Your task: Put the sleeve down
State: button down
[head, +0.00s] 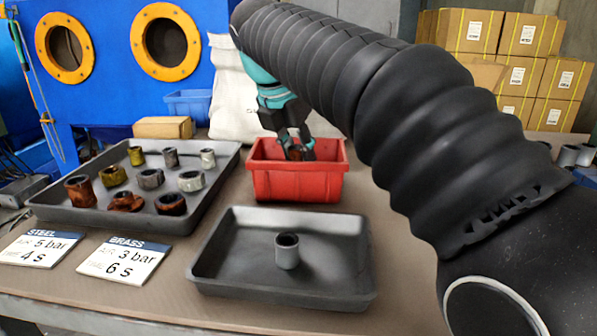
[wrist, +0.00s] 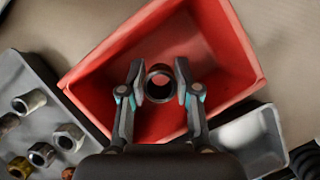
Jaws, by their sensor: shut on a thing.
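My gripper (head: 294,146) points down into the red bin (head: 297,184) at the back middle of the bench. In the wrist view my gripper (wrist: 159,80) is shut on a dark sleeve (wrist: 160,100), with one finger on each side and its round opening facing the camera. The bin (wrist: 105,60) surrounds the sleeve in that view, and its floor shows below. In the head view the fingers and bin rim partly hide the sleeve, which shows rusty brown. I cannot tell whether it touches the bin floor.
A dark tray (head: 215,290) in front holds one grey sleeve (head: 287,253). A larger tray (head: 60,203) at left holds several rusty, brass and grey parts. Two cards, STEEL (head: 40,248) and BRASS (head: 124,259), lie before it. A cardboard box (head: 162,127) stands behind.

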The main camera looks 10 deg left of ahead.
jog(key=shift+f+b, duration=0.75)
jog(key=shift+f, duration=1.2)
jog(key=shift+f, duration=0.25)
jog(key=c, duration=0.8)
grip_release()
jog(key=shift+r, duration=0.3)
jog(key=p+v, duration=0.4)
jog(key=v, duration=0.8)
